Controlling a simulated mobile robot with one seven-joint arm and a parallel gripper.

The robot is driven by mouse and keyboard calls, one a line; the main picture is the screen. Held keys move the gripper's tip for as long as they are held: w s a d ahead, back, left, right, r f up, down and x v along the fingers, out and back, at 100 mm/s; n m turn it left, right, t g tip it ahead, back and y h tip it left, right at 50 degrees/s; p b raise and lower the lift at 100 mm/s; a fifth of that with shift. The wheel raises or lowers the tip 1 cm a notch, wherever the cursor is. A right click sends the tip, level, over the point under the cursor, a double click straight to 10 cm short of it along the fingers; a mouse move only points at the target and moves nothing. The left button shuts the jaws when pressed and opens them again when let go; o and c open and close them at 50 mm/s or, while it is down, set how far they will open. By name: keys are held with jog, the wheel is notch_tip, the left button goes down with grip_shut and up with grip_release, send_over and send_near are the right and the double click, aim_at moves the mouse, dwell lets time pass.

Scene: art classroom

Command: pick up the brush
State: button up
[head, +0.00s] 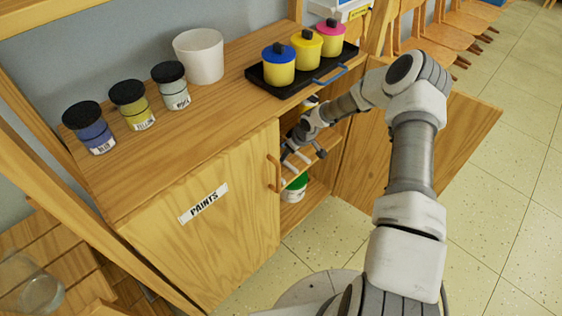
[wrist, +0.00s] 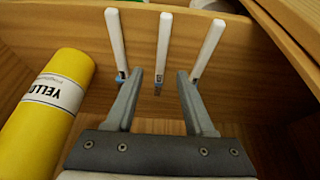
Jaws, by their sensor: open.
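Three brushes with white handles stand side by side against a wooden board in the wrist view: a left one (wrist: 116,42), a middle one (wrist: 163,42) and a right one (wrist: 208,48). Small blue and grey parts show at their lower ends. My gripper (wrist: 160,73) is open, with its fingertips to either side of the middle brush's lower part. Nothing is held. In the head view my gripper (head: 296,152) reaches into the open side of the cabinet (head: 225,245). I cannot clearly pick out the brushes there.
A yellow bottle (wrist: 48,112) lies left of my gripper. A white container with green (head: 294,188) sits lower in the cabinet. The open door (head: 440,140) is to the right. Above are paint jars (head: 95,135), a white cup (head: 200,58) and a black tray (head: 262,82) with three pots.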

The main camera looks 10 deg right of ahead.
aim_at(285, 162)
jog(key=b+x, duration=0.1)
jog(key=x, duration=0.3)
jog(key=shift+a+f+b, duration=0.15)
jog(key=shift+f+b, duration=0.15)
jog(key=shift+f, duration=0.05)
grip_shut()
